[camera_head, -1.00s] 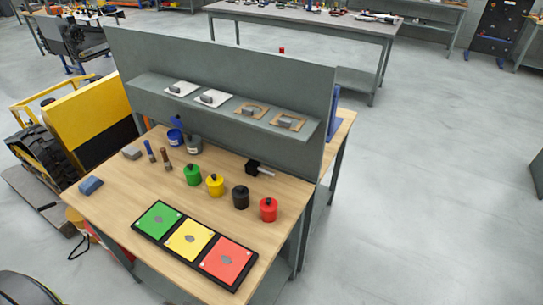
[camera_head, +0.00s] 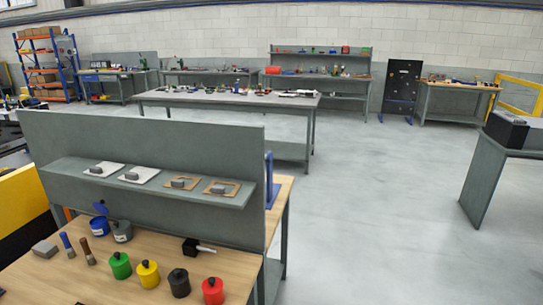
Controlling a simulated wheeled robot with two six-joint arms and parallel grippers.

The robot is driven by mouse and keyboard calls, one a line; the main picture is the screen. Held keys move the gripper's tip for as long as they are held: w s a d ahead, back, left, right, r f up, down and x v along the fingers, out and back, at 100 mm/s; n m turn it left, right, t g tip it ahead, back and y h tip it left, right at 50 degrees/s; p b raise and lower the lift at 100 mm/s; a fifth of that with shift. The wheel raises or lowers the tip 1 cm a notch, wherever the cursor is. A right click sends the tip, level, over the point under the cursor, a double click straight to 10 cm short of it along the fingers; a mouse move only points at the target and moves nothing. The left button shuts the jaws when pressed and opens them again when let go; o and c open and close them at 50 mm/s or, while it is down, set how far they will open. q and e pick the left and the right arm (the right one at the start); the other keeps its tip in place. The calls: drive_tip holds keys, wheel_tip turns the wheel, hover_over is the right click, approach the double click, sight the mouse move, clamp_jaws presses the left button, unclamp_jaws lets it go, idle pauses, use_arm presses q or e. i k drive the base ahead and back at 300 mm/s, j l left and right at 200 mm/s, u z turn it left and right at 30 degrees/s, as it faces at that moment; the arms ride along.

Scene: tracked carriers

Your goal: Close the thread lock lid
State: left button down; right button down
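A blue pot (camera_head: 99,226) stands at the back of the near wooden workbench, with a blue lid (camera_head: 100,208) tilted up above its rim, so it looks open. It may be the thread lock pot; no label can be read. A grey pot (camera_head: 122,232) stands beside it on the right and partly overlaps it. Neither of my grippers is in view.
Green (camera_head: 120,266), yellow (camera_head: 148,275), black (camera_head: 179,283) and red (camera_head: 213,291) pots stand in a row on the wooden workbench (camera_head: 90,283). A grey shelf (camera_head: 150,183) hangs above the pots. Open floor (camera_head: 370,220) lies right.

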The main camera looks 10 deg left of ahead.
sight(100, 208)
drive_tip(key=u, duration=1.4)
drive_tip(key=j+u, duration=0.1)
drive_tip(key=u, duration=0.2)
drive_tip(key=j+u, duration=0.1)
drive_tip(key=u, duration=0.2)
drive_tip(key=i+j+u, duration=0.25)
drive_tip(key=i+j, duration=0.4)
drive_tip(key=j, duration=0.15)
drive_tip(key=i+j+u, duration=0.3)
drive_tip(key=i+j, duration=0.35)
drive_tip(key=i+j+u, duration=0.1)
drive_tip(key=i, duration=1.6)
